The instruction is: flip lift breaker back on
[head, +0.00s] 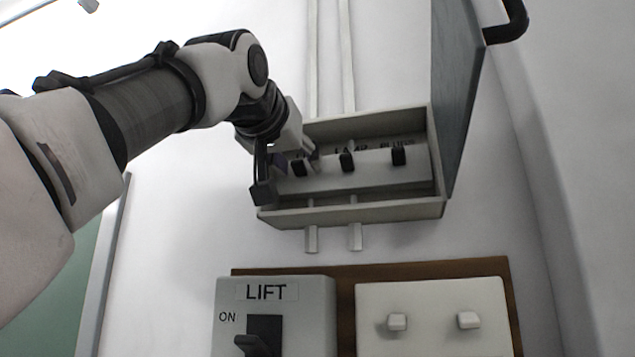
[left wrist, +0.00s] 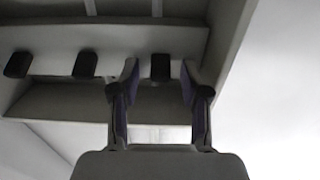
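An open grey breaker box (head: 350,214) is on the wall, with a row of black breakers inside. The left breaker (head: 300,168) has its label mostly hidden by my gripper; the middle breaker (head: 347,162) is under "LAMP", and the right breaker (head: 398,155) is under a label that looks like "PUMP". My left gripper (head: 285,168) is at the left breaker. In the left wrist view, my left gripper (left wrist: 159,72) is open, its fingers on either side of one breaker (left wrist: 160,67), with gaps on both sides. My right gripper is out of view.
The box's dark door (head: 455,85) stands open on the right, with a black handle bar (head: 508,22). Below, a grey LIFT switch box (head: 230,300) has a black lever (head: 255,344) near "ON". Beside it is a white plate (head: 432,300) with two switches.

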